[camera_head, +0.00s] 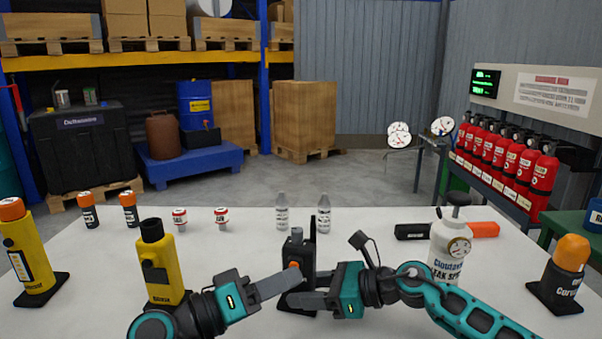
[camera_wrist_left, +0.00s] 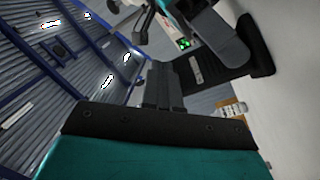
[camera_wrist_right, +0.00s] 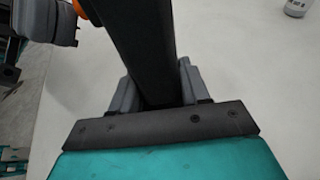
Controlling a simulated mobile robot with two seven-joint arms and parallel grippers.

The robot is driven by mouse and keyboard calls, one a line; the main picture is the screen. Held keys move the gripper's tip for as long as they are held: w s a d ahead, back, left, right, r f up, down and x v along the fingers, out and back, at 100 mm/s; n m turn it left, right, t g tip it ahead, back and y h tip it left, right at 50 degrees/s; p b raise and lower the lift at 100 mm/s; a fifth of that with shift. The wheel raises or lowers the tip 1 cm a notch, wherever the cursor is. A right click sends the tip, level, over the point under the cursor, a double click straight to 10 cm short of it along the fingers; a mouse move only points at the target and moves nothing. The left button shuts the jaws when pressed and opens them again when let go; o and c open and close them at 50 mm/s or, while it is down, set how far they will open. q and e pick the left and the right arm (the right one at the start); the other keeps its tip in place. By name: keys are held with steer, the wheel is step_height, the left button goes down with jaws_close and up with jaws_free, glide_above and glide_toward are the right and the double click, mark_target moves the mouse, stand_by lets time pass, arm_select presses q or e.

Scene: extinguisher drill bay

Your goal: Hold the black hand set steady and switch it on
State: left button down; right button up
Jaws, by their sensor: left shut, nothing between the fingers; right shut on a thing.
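The black hand set (camera_head: 297,250) stands upright on a dark base at the middle front of the table, its antenna pointing up. An orange knob (camera_head: 294,265) shows on its near side. My right gripper (camera_head: 300,300) is shut on the lower body of the hand set; the dark body also runs between its fingers in the right wrist view (camera_wrist_right: 145,55). My left gripper (camera_head: 292,276) is shut and empty, its tips at the orange knob; I cannot tell if they touch it. In the left wrist view the hand set (camera_wrist_left: 205,70) lies just beyond the closed fingers.
A yellow hand lamp (camera_head: 160,262) stands close to my left arm. A white spray bottle (camera_head: 449,245) stands behind my right forearm. Two small clear bottles (camera_head: 282,212) are behind the hand set. A black and orange torch (camera_head: 484,230) lies at the right.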

stand_by(0.6)
arm_select(q)
steer(key=shift+s+a, duration=0.1)
steer(key=shift+s, duration=0.3)
steer(key=s+a, duration=0.1)
steer(key=s, duration=0.5)
steer(key=shift+a, duration=0.15)
arm_select(e)
steer(key=o, duration=1)
steer(key=shift+o, duration=0.2)
